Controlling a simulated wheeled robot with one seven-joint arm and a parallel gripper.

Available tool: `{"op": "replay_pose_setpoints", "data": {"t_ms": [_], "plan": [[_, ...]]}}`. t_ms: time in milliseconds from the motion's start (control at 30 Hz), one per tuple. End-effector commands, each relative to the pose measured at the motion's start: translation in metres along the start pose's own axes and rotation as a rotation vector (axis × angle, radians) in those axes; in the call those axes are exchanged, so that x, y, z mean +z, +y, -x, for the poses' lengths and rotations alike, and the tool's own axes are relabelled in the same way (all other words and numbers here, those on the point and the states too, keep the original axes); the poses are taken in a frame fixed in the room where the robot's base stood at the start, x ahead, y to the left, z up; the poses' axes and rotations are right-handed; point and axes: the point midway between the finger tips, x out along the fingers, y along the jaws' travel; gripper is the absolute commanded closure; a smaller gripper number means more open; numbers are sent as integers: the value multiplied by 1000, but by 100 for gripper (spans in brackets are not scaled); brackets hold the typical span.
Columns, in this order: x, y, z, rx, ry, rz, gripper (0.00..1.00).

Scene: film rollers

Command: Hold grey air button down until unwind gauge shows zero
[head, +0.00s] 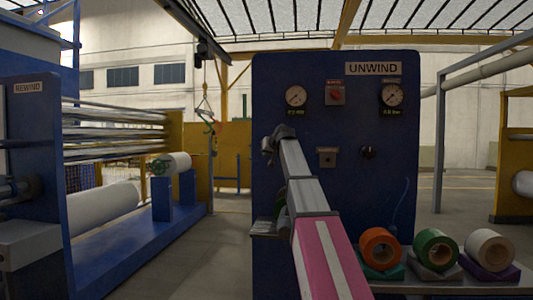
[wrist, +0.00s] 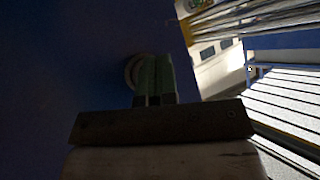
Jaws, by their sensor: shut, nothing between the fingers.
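The blue UNWIND panel (head: 340,125) stands ahead of me. It carries a left round gauge (head: 295,97) and a right round gauge (head: 393,95), each with a dark label; their readings are too small to tell. My gripper (head: 269,146) is at the panel's left side in the head view, with its fingers small and dark there. In the wrist view my gripper (wrist: 155,78) is shut and empty. A round grey part (wrist: 132,72) on the blue face lies just behind the fingers, partly hidden by them. I cannot tell whether it is the grey air button, or whether the fingers touch it.
A red switch (head: 335,92), a small grey-beige plate (head: 326,157) and a black knob (head: 368,152) are on the panel. Orange (head: 380,248), green (head: 435,248) and pale (head: 489,252) rolls stand at lower right. The REWIND machine (head: 35,130) is at left. Open floor lies between.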

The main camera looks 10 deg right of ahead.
Motion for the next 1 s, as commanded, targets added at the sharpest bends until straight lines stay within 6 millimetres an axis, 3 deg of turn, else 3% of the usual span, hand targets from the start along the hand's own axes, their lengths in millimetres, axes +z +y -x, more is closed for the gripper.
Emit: {"op": "replay_pose_setpoints", "data": {"t_ms": [1000], "plan": [[-5,5,-7,0,0,0,100]]}}
